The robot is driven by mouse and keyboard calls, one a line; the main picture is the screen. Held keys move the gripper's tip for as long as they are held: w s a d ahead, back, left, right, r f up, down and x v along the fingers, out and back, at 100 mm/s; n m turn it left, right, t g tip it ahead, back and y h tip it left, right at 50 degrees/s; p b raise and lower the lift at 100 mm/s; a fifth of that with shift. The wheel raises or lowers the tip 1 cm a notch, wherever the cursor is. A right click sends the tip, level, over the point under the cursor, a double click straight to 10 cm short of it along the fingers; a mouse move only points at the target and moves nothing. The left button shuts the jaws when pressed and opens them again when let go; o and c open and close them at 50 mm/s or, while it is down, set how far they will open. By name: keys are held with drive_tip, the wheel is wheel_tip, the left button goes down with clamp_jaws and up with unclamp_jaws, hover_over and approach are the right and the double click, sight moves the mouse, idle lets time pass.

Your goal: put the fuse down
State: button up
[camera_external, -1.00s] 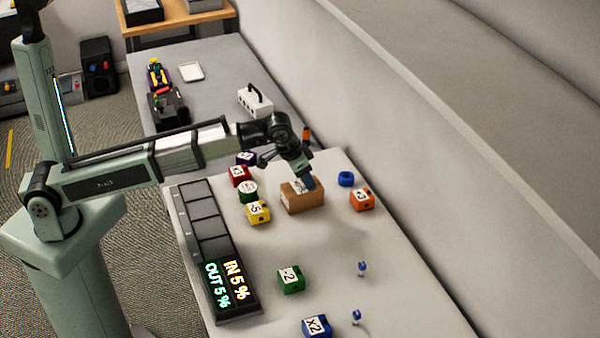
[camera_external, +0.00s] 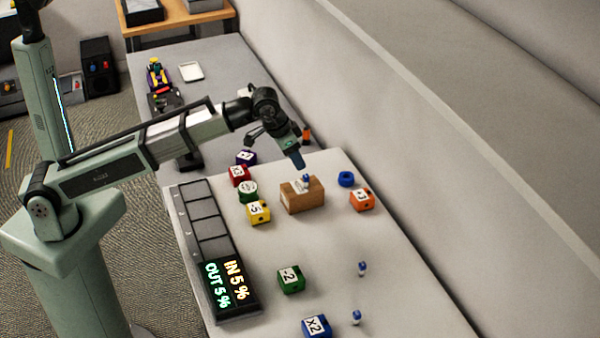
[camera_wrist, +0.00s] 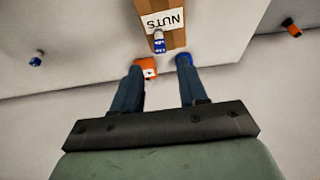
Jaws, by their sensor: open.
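A small blue and white fuse (camera_external: 306,179) rests on top of the brown box (camera_external: 301,199), by its white label. My gripper (camera_external: 298,160) is above the box, apart from the fuse. Its two blue fingers (camera_wrist: 160,82) are spread with nothing between them. Two more blue and white fuses stand on the table, one at right (camera_external: 362,268) and one nearer the front (camera_external: 356,316).
A blue ring (camera_external: 346,179) and an orange block (camera_external: 362,200) are right of the box. Yellow (camera_external: 258,211), red (camera_external: 239,175), green (camera_external: 291,280) and blue (camera_external: 317,327) blocks stand around. A tray with a display (camera_external: 228,283) lines the left edge.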

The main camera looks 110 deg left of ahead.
drive_tip(key=shift+v, duration=1.75)
drive_tip(key=shift+o, duration=0.5)
drive_tip(key=shift+w, duration=0.1)
